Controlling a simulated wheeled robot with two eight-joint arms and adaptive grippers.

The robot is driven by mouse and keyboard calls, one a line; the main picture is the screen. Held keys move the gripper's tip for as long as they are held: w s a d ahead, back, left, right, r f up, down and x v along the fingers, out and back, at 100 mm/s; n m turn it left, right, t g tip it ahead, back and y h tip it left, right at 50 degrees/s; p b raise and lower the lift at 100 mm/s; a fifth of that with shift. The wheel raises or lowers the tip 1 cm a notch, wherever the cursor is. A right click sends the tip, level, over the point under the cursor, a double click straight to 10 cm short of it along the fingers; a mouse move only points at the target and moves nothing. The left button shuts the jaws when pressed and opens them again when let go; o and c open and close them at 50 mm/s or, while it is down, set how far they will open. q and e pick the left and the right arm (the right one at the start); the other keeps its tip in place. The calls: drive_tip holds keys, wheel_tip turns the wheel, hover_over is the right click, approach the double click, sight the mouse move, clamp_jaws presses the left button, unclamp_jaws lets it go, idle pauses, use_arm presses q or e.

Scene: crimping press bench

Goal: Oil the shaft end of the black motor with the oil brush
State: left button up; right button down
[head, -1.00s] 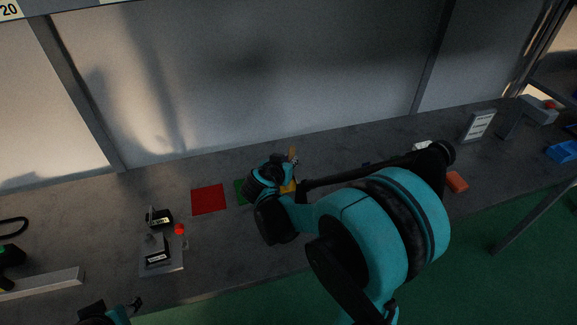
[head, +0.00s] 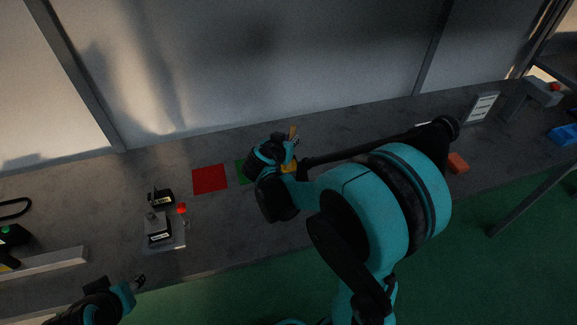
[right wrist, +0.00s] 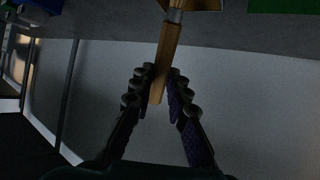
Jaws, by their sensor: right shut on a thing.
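My right gripper (head: 295,145) is shut on the wooden handle of the oil brush (head: 293,132). In the right wrist view the oil brush (right wrist: 166,60) runs up between the ribbed fingers (right wrist: 160,95) to a metal collar. A yellow item (head: 289,167) lies just below the gripper. Two small black items with labels are at the left, one (head: 163,197) behind a grey fixture, the other (head: 158,234) on it. I cannot tell which is the black motor, nor see a shaft end clearly. My left gripper (head: 138,283) is at the lower left; its jaws are unclear.
A red mat (head: 210,179) and a partly hidden green mat (head: 241,171) lie between the fixture (head: 180,241) and my right gripper. A red knob (head: 182,208) stands by the fixture. An orange block (head: 458,163) and a blue bin (head: 563,135) are at the right.

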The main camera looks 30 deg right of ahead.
drive_tip(key=shift+r+p, duration=2.1)
drive_tip(key=shift+r, duration=0.7)
